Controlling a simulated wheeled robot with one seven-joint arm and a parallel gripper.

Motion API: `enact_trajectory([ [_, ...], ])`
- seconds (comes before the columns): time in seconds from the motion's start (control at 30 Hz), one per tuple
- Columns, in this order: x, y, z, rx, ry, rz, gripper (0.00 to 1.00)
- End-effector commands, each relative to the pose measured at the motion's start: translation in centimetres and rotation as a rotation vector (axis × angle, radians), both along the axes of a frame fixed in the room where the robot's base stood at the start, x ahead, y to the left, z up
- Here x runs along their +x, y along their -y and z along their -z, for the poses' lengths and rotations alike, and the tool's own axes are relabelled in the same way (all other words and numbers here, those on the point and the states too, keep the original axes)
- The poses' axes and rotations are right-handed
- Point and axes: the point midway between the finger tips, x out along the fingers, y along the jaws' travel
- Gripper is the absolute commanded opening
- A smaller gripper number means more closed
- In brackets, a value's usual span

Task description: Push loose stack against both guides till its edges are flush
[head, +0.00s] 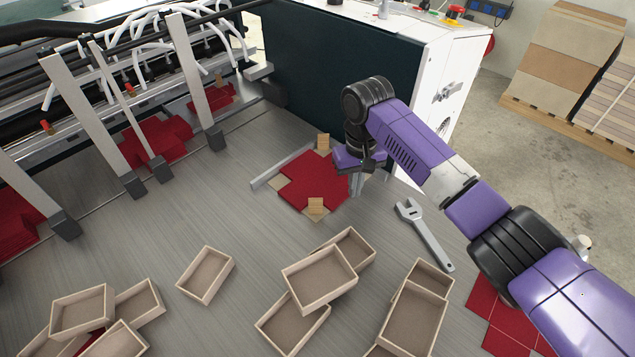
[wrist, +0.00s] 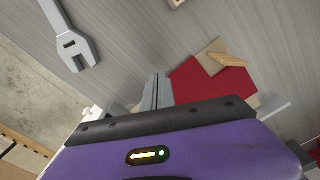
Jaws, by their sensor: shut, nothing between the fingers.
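The loose stack (head: 308,182), red with tan cardboard corners, lies on the grey metal table. A thin grey guide strip (head: 272,172) runs along its upper left side. A second guide cannot be made out clearly behind my gripper. My gripper (head: 357,186) is shut and empty, pointing down at the right side of the stack. In the wrist view its fingers (wrist: 157,92) show beside the red stack (wrist: 212,82); whether they touch it I cannot tell. Small wooden pieces (head: 316,205) sit at the stack's near and far corners.
A grey wrench (head: 425,235) lies right of the stack, also in the wrist view (wrist: 72,45). Several open box trays (head: 205,275) stand in front. More red sheets (head: 503,318) lie lower right. A machine with upright bars (head: 195,80) stands left, a dark green panel (head: 330,65) behind.

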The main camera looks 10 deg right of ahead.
Motion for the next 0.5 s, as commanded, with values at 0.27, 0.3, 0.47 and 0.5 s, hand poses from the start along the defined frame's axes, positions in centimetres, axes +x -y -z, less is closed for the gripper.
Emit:
enact_trajectory([
  [0.27, -0.2, 0.1, -2.1, 0.000, 0.000, -0.001, 0.00],
  [0.3, -0.2, 0.1, -2.4, 0.000, 0.000, -0.001, 0.00],
  [0.47, -0.3, 0.2, -3.6, 0.001, 0.001, -0.001, 0.00],
  [0.5, -0.4, 0.3, -3.9, 0.001, 0.001, -0.001, 0.00],
])
